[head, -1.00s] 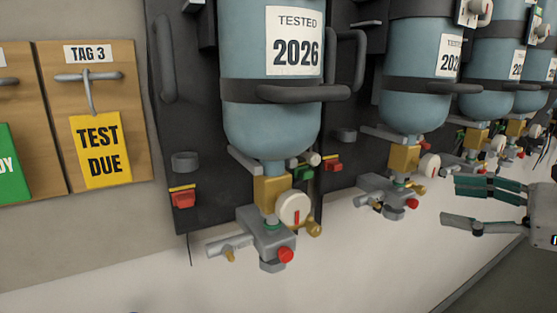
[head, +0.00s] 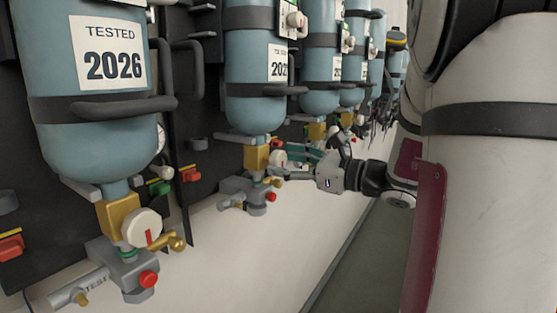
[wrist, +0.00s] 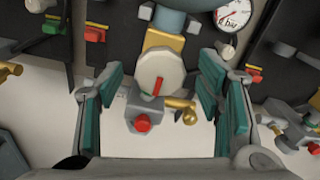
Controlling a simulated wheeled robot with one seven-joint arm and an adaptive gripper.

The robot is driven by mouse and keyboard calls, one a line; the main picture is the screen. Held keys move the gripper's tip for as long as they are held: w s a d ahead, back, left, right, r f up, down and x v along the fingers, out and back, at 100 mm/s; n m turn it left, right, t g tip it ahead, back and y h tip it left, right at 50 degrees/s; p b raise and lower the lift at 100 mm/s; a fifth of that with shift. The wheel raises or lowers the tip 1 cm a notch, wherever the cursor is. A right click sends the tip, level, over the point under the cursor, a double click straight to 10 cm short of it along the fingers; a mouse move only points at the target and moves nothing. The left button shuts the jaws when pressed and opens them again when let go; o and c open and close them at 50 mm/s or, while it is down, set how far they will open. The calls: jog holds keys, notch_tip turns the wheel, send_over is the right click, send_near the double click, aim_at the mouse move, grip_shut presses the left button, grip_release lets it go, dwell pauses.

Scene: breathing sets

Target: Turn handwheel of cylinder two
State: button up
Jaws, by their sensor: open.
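The second cylinder (head: 255,100) is blue-grey and hangs on the dark wall panel, with a brass valve block below it. Its handwheel (head: 279,159) is a pale round knob; in the wrist view the handwheel (wrist: 161,76) faces me with a red mark tilted slightly right of vertical. My gripper (head: 287,163) is open at this valve, coming from the right. In the wrist view my gripper (wrist: 158,90) has its green-padded fingers to the left and right of the handwheel, with gaps on both sides. I cannot tell how far the fingertips reach in depth.
A red knob (wrist: 142,123) and a brass outlet (wrist: 188,115) sit just below the handwheel. The nearer first cylinder (head: 95,90) stands at left with its own handwheel (head: 141,229). More cylinders line the wall farther right. A gauge (wrist: 233,14) is at upper right.

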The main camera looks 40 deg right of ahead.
jog(key=shift+x, duration=1.25)
jog(key=c, duration=1.2)
jog(key=shift+o, duration=0.2)
jog(key=shift+n+b, duration=0.3)
jog(key=shift+b, duration=0.05)
